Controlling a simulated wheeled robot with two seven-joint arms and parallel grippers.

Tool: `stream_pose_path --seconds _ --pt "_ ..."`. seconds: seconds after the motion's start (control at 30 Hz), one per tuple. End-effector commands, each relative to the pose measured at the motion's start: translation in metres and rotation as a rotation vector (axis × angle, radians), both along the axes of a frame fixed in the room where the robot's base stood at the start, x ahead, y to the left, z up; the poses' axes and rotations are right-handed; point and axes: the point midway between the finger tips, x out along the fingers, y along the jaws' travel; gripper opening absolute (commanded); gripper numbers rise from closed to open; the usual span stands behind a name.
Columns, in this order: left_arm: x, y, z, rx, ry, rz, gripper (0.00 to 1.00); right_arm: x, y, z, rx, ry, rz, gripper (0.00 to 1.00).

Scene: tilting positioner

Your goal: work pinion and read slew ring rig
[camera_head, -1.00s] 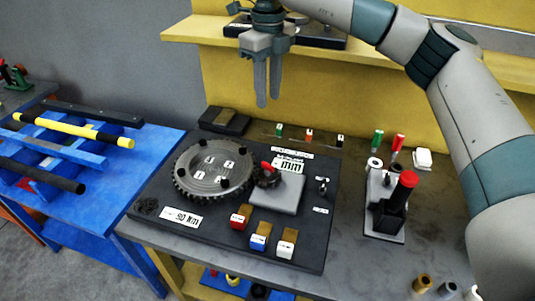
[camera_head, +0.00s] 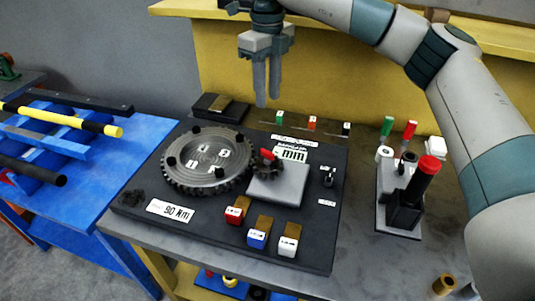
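The slew ring (camera_head: 207,160) is a dark toothed disc with numbered white tags and several black knobs, lying on a black rig plate (camera_head: 190,226). The small pinion (camera_head: 268,168), with a red mark, sits right of the ring above a grey block (camera_head: 276,186). A "90 Nm" label (camera_head: 170,211) is at the plate's front left, and another white label (camera_head: 290,154) is behind the pinion. My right gripper (camera_head: 267,103) hangs above and behind the ring, fingers pointing down, close together with nothing seen between them; whether they touch is unclear. My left gripper is not in view.
Red (camera_head: 236,211), blue (camera_head: 258,234) and white (camera_head: 289,241) blocks stand on the plate's front. A black stand with a red-topped cylinder (camera_head: 425,177) is at right. A blue rack (camera_head: 85,160) with rods stands left. A yellow back panel (camera_head: 350,90) rises behind.

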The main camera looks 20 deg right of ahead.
Motion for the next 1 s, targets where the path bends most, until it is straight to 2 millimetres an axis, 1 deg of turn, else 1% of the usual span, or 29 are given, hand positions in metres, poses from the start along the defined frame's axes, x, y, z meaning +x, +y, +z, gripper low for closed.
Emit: stream_pose_path --seconds 0.03,0.37,0.57,0.67,0.83,0.9,1.0 --pt "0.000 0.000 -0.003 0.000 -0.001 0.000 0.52 0.000 0.000 -0.002 0.001 -0.001 0.000 0.29" --pt "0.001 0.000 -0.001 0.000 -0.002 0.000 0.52 0.000 0.000 -0.001 0.000 0.000 0.000 0.29" --pt "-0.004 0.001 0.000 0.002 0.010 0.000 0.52 0.000 0.000 -0.007 -0.001 0.000 0.000 0.29" --pt "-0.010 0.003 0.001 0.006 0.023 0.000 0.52 0.000 0.000 -0.014 -0.001 0.002 0.000 0.29" --pt "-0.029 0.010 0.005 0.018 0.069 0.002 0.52 -0.001 -0.001 -0.035 -0.001 0.003 -0.001 0.29" --pt "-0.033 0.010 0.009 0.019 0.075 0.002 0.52 -0.001 -0.001 -0.046 -0.002 0.003 -0.001 0.29" --pt "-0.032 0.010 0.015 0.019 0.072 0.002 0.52 -0.001 -0.001 -0.063 -0.001 0.003 0.000 0.29"
